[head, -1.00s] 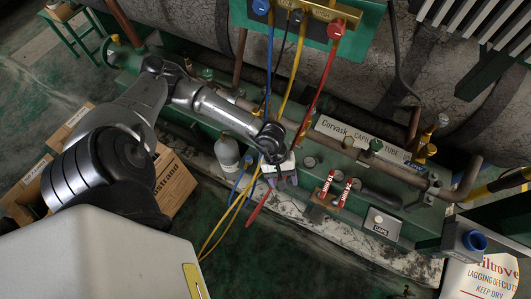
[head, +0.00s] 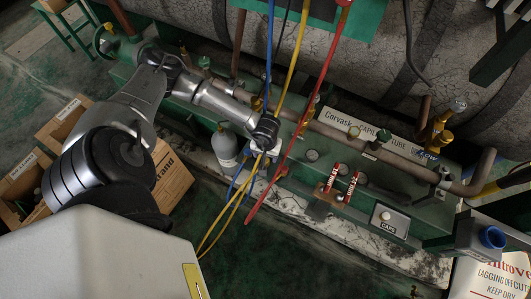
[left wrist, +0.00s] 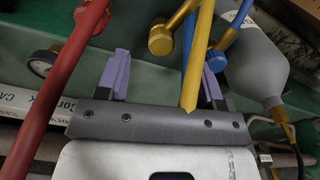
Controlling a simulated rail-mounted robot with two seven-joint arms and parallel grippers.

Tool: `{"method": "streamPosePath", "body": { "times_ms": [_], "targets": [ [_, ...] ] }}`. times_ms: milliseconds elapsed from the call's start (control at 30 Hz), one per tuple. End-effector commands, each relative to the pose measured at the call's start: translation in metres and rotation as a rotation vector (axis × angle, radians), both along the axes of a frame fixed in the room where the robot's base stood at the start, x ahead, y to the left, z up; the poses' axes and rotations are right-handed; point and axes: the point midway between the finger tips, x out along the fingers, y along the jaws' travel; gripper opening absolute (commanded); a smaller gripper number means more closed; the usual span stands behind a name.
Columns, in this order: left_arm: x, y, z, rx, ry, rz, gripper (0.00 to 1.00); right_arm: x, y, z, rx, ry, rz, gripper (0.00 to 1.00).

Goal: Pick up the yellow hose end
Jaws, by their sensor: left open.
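The yellow hose (head: 291,62) hangs from the top of the head view and passes behind my left wrist. A yellow length (head: 226,218) shows again below, curving to the floor. My left gripper (head: 258,160) is low in front of the green unit, partly hidden by its own wrist. In the left wrist view its two purple fingers (left wrist: 165,82) are apart, with nothing clasped. The yellow hose (left wrist: 197,55) crosses in front of the palm, nearer the right finger. I cannot tell whether it lies between the fingers or which fitting is its end.
A red hose (head: 297,138) hangs just right of the gripper, and a blue hose (head: 269,55) hangs close by. A grey bottle (head: 225,146) stands left of the gripper. Brass fittings (left wrist: 161,40) show beyond the fingers. Red-handled valves (head: 331,177) and a CAPS box (head: 390,220) sit to the right.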

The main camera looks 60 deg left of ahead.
Motion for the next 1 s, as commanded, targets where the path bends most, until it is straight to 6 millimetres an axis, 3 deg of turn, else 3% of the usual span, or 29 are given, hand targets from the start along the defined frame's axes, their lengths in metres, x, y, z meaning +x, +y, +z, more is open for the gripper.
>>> {"method": "streamPosePath", "body": {
  "times_ms": [233,567,833,1000],
  "targets": [
    [0.0,0.0,-0.012,-0.001,0.0,0.0,0.61,0.0,-0.001,-0.01,-0.002,0.001,0.002,0.57],
    [-0.001,0.001,-0.051,-0.001,0.001,0.0,0.61,0.0,-0.003,-0.04,-0.01,0.001,0.006,0.57],
    [-0.001,0.002,-0.052,-0.001,0.0,0.0,0.61,0.0,-0.003,-0.039,-0.01,0.002,0.006,0.57],
    [-0.001,0.002,-0.052,-0.001,0.0,0.0,0.47,0.0,-0.002,-0.039,-0.007,0.001,0.005,0.57]
  ]
}}
